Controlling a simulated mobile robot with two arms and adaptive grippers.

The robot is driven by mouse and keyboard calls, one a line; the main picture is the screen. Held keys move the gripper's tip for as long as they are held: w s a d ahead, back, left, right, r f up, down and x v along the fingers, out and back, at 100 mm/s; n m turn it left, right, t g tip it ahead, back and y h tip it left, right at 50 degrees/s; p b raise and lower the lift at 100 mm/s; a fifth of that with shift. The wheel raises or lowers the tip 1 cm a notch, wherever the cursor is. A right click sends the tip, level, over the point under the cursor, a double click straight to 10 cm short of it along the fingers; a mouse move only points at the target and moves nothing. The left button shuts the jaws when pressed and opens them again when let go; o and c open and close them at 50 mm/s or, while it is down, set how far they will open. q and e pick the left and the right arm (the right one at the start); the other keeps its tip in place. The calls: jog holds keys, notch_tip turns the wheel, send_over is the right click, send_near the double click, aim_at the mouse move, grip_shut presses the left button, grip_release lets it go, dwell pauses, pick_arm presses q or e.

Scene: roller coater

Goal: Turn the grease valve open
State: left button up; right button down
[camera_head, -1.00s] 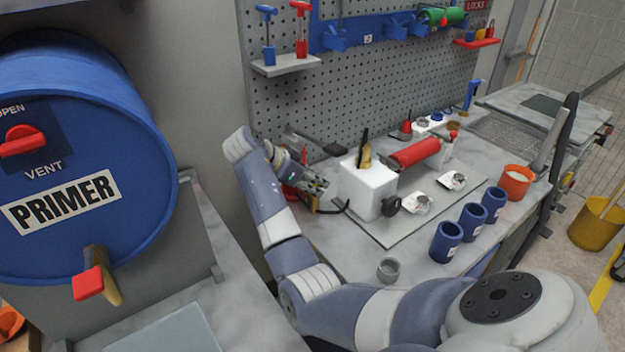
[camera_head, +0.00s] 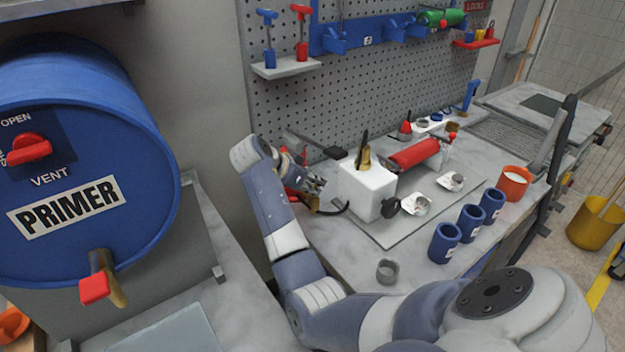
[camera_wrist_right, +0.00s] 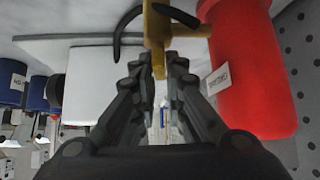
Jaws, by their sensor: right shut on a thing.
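The red grease cylinder (camera_wrist_right: 250,70) fills the right of the wrist view, with part of its label showing. In the head view it is mostly hidden behind my right gripper (camera_head: 318,184). A brass valve (camera_wrist_right: 158,35) with a curved black handle (camera_wrist_right: 185,14) stands beside the cylinder. In the wrist view my right gripper (camera_wrist_right: 161,75) is shut on the lower brass part of the valve, with the fingers on either side. The black handle (camera_head: 336,209) shows just beyond the gripper in the head view. My left gripper is not in view.
A white block (camera_head: 365,188) stands close to the right of the gripper. The pegboard (camera_head: 350,85) rises behind. A red roller (camera_head: 413,153), blue cups (camera_head: 444,243) and a grey ring (camera_head: 387,270) are on the bench. The blue primer drum (camera_head: 75,240) is at left.

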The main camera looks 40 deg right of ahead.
jog(key=n+t+p, duration=0.1)
jog(key=n+p, duration=0.1)
jog(key=n+t+y+p, duration=0.1)
jog(key=n+t+p, duration=0.2)
jog(key=n+p, duration=0.1)
jog(key=shift+s+r, duration=0.1)
jog(key=shift+r, duration=0.25)
jog(key=shift+d+f+n+t+y+p, duration=0.1)
jog(key=shift+f+n+t+y+p, duration=0.1)
jog(key=shift+n+t+y+p, duration=1.05)
jog(key=shift+n+h+p, duration=0.25)
jog(key=shift+h+p, duration=0.1)
jog(key=shift+p, duration=0.15)
jog(key=c, duration=1.7)
grip_release()
jog(key=shift+f, duration=0.1)
jog(key=v, duration=1.2)
